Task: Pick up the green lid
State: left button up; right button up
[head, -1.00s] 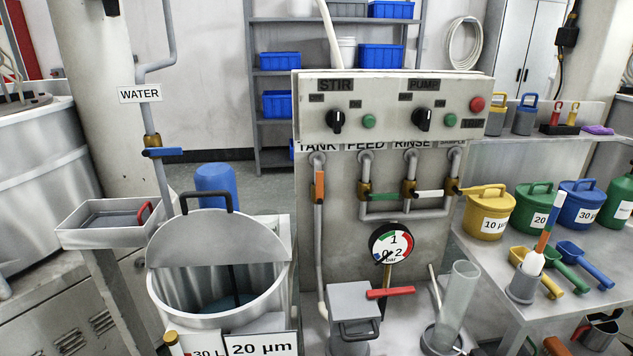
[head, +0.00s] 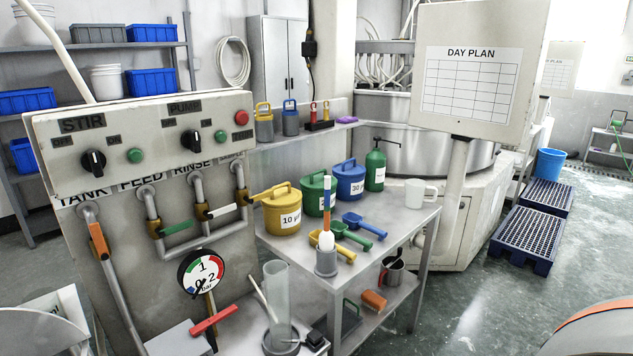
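The green lid (head: 316,180) with its raised handle sits on the green tub (head: 313,202) on the side table. The tub stands between a yellow tub (head: 282,218) and a blue tub (head: 350,184), each with a lid of its own colour. Neither of my grippers is in view.
A green bottle (head: 375,168), a white mug (head: 420,193) and yellow, green and blue scoops (head: 365,227) share the side table (head: 395,242). The control panel (head: 150,140) stands to the left. A day plan board (head: 470,85) rises behind. Open floor (head: 450,300) lies to the right.

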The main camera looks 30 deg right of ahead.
aim_at(315, 181)
jog(key=l, duration=0.65)
jog(key=i+l, duration=0.15)
jog(key=l, duration=1.15)
jog(key=i+l, duration=0.1)
jog(key=l, duration=0.55)
jog(key=l+z, duration=0.1)
jog(key=l, duration=0.6)
jog(key=i+l, duration=0.15)
jog(key=l, duration=0.5)
jog(key=i+l, duration=0.1)
jog(key=l, duration=0.55)
